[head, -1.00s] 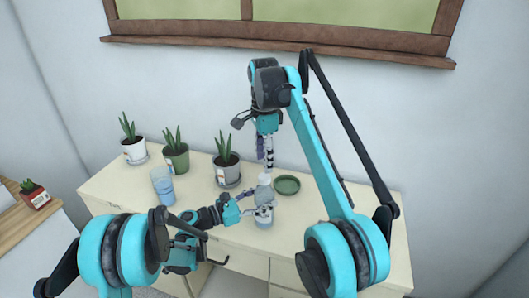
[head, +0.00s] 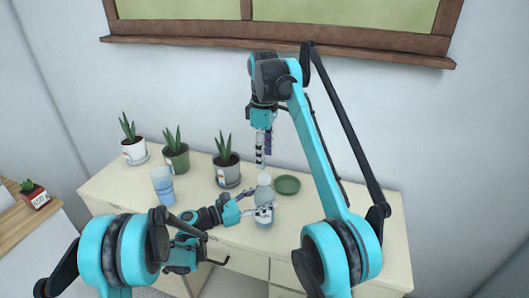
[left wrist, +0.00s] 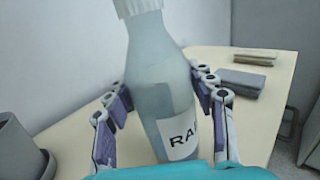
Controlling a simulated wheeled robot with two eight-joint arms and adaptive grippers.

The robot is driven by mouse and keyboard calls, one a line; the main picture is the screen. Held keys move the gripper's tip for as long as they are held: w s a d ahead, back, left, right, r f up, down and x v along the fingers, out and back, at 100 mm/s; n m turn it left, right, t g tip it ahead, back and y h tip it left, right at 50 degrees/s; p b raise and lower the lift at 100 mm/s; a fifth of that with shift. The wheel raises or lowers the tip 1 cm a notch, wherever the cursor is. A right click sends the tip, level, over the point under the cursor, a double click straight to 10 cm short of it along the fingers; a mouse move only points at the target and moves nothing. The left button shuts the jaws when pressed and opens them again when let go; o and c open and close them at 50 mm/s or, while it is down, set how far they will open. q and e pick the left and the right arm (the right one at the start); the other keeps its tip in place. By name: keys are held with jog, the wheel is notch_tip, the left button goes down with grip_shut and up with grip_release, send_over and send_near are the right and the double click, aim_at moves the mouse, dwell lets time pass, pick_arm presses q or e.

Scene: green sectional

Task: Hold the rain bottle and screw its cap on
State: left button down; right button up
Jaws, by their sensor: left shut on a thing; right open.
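The rain bottle (head: 264,222) stands upright near the front edge of the cabinet top, pale blue-grey with a white label. In the left wrist view the bottle (left wrist: 158,80) fills the middle, its label partly readable as "RA". A white cap (head: 264,179) sits on top of its neck; in the left wrist view the cap (left wrist: 138,7) is cut by the top edge. How tightly it sits cannot be told. My left gripper (head: 258,207) is shut on the bottle's body from the left. My right gripper (head: 265,158) is open, pointing down just above the cap, apart from it.
A potted plant (head: 227,172) stands behind left, with a green pot (head: 176,158) and a white pot (head: 135,151) farther left. A blue glass (head: 163,188) stands at left.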

aim_at(265, 176)
jog(key=n, duration=0.4)
jog(key=shift+r+n, duration=0.1)
jog(key=shift+n, duration=0.2)
jog(key=n, duration=0.4)
jog(key=shift+r, duration=0.15)
jog(key=shift+f, duration=4.05)
jog(key=shift+c, duration=0.3)
grip_shut()
